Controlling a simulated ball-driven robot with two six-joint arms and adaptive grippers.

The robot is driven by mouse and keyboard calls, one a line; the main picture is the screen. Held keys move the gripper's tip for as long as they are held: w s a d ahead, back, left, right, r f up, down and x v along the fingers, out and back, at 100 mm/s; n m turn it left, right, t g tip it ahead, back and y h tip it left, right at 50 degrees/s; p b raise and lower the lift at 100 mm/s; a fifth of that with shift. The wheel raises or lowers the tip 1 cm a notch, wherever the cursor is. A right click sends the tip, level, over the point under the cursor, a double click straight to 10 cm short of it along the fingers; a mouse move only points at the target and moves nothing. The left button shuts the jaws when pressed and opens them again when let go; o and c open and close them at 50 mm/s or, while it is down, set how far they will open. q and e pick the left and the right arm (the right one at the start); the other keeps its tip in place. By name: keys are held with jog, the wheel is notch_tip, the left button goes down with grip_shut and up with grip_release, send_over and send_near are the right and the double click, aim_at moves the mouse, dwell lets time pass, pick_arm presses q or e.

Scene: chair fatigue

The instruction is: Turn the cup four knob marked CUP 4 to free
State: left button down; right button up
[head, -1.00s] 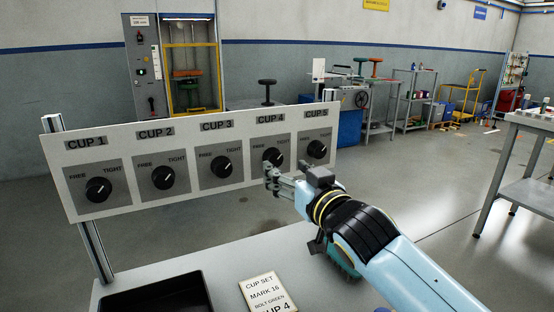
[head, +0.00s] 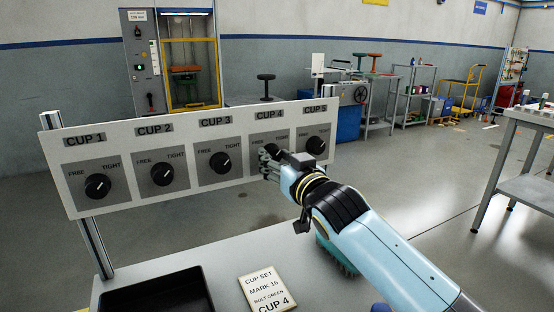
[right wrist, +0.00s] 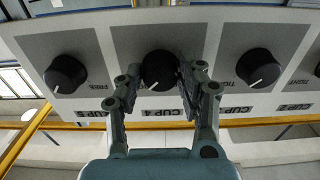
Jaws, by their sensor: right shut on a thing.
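The CUP 4 knob (right wrist: 158,70) is a black round dial on a grey plate. The right wrist view shows it upside down, its white pointer towards the lower left, the TIGHT side. My right gripper (right wrist: 160,80) is shut on it, one finger at each side. My left gripper is not in view.
The white panel (head: 195,195) also carries the CUP 3 knob (head: 220,163) and CUP 5 knob (head: 316,144) close on either side. A card (head: 264,290) reading CUP 4 and a black tray (head: 160,290) lie on the grey bench below.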

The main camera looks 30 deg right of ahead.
jog(key=shift+c, duration=0.8)
jog(key=shift+n, duration=0.3)
jog(key=n+p, duration=0.1)
jog(key=n, duration=0.1)
jog(key=shift+r+n+p, duration=0.15)
jog(key=shift+n+p, duration=0.15)
jog(key=shift+n, duration=0.1)
jog(key=n+p, duration=0.1)
jog(key=n, duration=0.3)
jog(key=shift+d+n, duration=0.1)
jog(key=shift+n, duration=0.2)
jog(key=n+p, duration=0.1)
jog(key=n, duration=0.4)
jog(key=shift+n+p, duration=0.4)
jog(key=shift+n, duration=2)
